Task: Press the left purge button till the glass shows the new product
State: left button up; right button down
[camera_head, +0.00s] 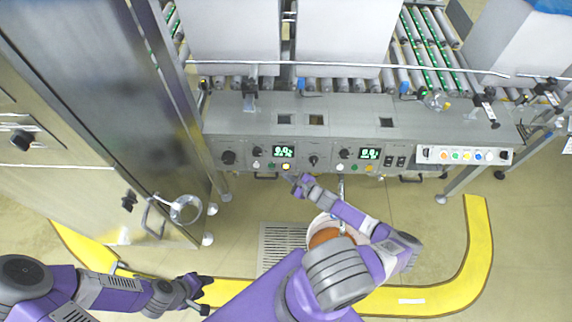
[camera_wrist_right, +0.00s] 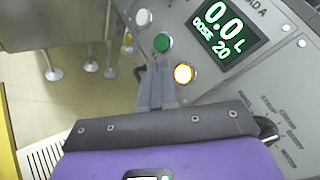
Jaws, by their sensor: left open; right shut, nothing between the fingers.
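The left section of the machine panel has a lit yellow button (camera_head: 286,166) beneath a display (camera_head: 283,151). In the right wrist view this yellow button (camera_wrist_right: 184,73) glows next to a green button (camera_wrist_right: 162,43), and the display (camera_wrist_right: 222,28) reads 0.0 L, dose 20. My right gripper (camera_head: 293,178) is shut and empty just in front of the panel; its fingertips (camera_wrist_right: 157,72) show left of the yellow button, and contact cannot be told. My left gripper (camera_head: 203,286) is open and empty, low over the floor. I cannot clearly make out a glass.
A white bucket (camera_head: 322,219) with orange-brown contents stands below the panel, under a thin vertical pipe (camera_head: 341,188). A second display (camera_head: 369,154) and a strip of coloured buttons (camera_head: 464,155) lie further right. A steel cabinet (camera_head: 110,110) stands left. Yellow floor lines (camera_head: 480,240) surround the area.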

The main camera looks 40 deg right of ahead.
jog(key=shift+s+a+r+p, duration=0.25)
jog(key=shift+s+a+p, duration=0.2)
jog(key=shift+s, duration=0.05)
jog(key=shift+s+a+r+p, duration=0.25)
jog(key=shift+s+a+p, duration=0.15)
jog(key=shift+s+a, duration=0.1)
jog(key=a+r+n+g+y, duration=0.2)
jog(key=a+n+g+y, duration=0.45)
jog(key=a, duration=1.35)
jog(key=s+a+n+g+y, duration=0.1)
jog(key=s+a+n+g, duration=0.3)
jog(key=s+a+n, duration=0.4)
jog(key=s+d+r+n+g+h, duration=0.2)
jog(key=s+r+n+h, duration=0.3)
jog(key=n, duration=0.5)
jog(key=shift+s+r+g, duration=0.5)
jog(key=shift+s+g, duration=0.15)
jog(key=shift+s, duration=0.15)
